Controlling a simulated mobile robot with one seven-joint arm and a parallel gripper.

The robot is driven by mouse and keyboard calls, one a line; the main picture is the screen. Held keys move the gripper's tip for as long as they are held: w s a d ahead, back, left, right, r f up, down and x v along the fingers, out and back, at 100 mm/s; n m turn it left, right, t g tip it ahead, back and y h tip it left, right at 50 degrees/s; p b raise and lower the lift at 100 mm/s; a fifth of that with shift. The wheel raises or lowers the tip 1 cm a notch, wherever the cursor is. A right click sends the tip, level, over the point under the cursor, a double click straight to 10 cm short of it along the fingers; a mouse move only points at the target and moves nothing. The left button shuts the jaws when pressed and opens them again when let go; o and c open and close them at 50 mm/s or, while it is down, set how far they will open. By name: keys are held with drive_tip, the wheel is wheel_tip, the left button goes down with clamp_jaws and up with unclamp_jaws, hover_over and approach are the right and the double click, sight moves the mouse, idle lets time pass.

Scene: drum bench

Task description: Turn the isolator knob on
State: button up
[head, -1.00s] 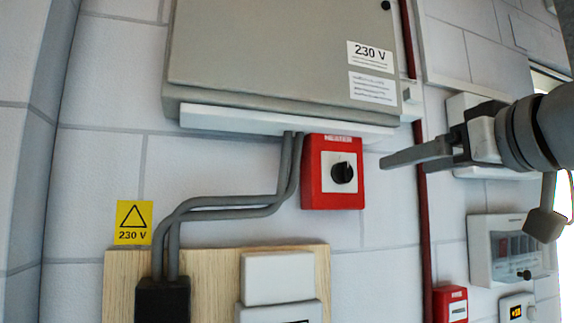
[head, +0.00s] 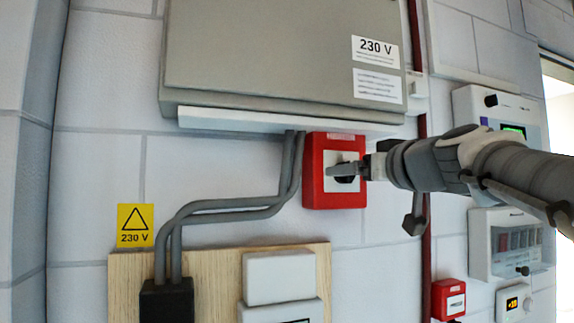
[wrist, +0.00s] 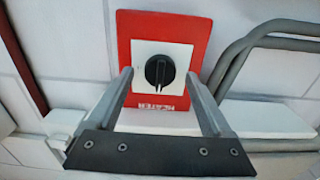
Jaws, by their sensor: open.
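The isolator is a red box (head: 316,192) with a white plate and a round black knob, fixed to the wall below the grey cabinet. In the wrist view the knob (wrist: 159,71) is in full sight, with a pale mark on its grip. The word HEATER shows on the red box (wrist: 185,30). My gripper (head: 345,170) is in front of the box and hides most of the knob in the head view. In the wrist view my gripper (wrist: 159,80) is open, one finger on each side of the knob, with gaps between fingers and knob.
A grey cabinet (head: 270,55) labelled 230 V hangs above, with a white ledge (head: 270,123) under it. Grey conduits (head: 225,203) run down left of the box. A wooden board (head: 215,262) is below. A dark red pipe (head: 427,240) and other wall boxes are at right.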

drive_tip(key=shift+w+a, duration=0.15)
drive_tip(key=shift+w, duration=0.3)
clamp_jaws()
idle(0.3)
drive_tip(key=m+b, duration=0.1)
drive_tip(key=m, duration=1.5)
drive_tip(key=shift+m, duration=0.7)
